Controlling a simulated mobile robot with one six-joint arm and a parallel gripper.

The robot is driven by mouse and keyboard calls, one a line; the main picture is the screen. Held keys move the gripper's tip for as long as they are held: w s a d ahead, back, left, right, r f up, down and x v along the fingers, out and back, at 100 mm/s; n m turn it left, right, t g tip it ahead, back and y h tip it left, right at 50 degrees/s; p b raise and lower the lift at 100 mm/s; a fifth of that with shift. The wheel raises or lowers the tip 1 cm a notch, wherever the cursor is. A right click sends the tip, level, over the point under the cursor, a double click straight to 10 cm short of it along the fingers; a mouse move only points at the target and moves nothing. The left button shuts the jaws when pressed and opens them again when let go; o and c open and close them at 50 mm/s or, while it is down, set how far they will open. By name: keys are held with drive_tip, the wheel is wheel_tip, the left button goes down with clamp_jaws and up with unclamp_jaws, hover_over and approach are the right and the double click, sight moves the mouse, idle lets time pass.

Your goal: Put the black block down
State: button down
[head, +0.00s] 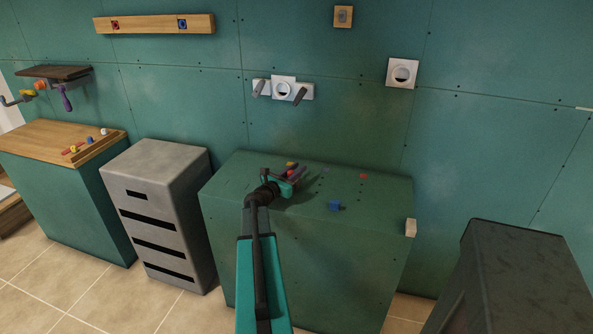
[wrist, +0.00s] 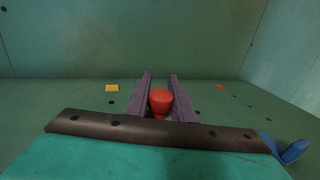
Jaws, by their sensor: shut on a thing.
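My gripper (head: 296,175) is over the top of the green cabinet (head: 240,180) in the head view. In the wrist view its two purple fingers (wrist: 160,88) are on either side of a red rounded piece (wrist: 160,100), and the jaws are shut on it. The red piece is small and partly covered by the gripper in the head view. I cannot make out a black block in either view. How far the held piece is above the cabinet top is hard to tell.
A blue piece (head: 336,206) and a red patch (head: 364,176) are on the cabinet top; a yellow patch (wrist: 112,88) shows too. White sockets (head: 283,89) are on the wall behind. A grey drawer unit (head: 155,205) stands left.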

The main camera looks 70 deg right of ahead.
drive_tip(key=shift+f, duration=0.2)
drive_tip(key=c, duration=1.5)
unclamp_jaws()
drive_tip(key=shift+c, duration=0.2)
drive_tip(key=shift+r, duration=0.15)
drive_tip(key=b+v, duration=0.2)
drive_tip(key=v, duration=1)
